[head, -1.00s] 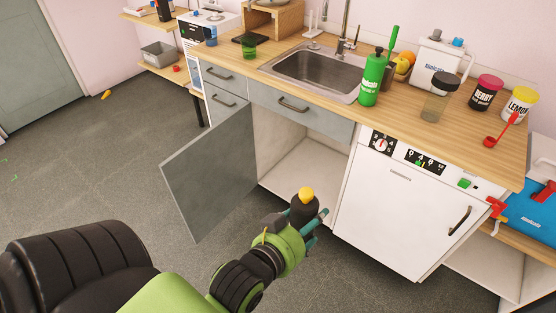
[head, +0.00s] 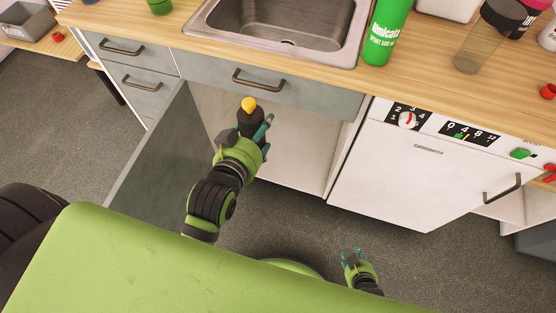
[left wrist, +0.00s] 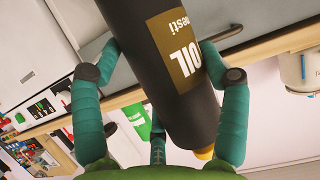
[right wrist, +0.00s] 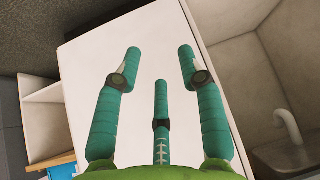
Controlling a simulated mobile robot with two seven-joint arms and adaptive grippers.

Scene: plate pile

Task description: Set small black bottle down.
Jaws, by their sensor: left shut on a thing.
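The small black bottle (head: 249,119) with a yellow cap is in my left gripper (head: 247,133). In the head view it shows upright against the opening of the sink cabinet. In the left wrist view the bottle (left wrist: 172,75) carries a brown label reading "OIL", and the teal fingers (left wrist: 160,75) are closed around it. Its distance from the cabinet is hard to tell. My right gripper (head: 352,258) is low in front of the white dishwasher. In the right wrist view its fingers (right wrist: 160,65) are spread and empty.
The cabinet door (head: 150,155) stands open on the left. Above is the wooden counter (head: 420,75) with the sink (head: 275,30), a green bottle (head: 388,30) and a clear dark-lidded jar (head: 478,50). The dishwasher (head: 415,175) is shut. The cabinet floor (head: 295,172) looks bare where visible.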

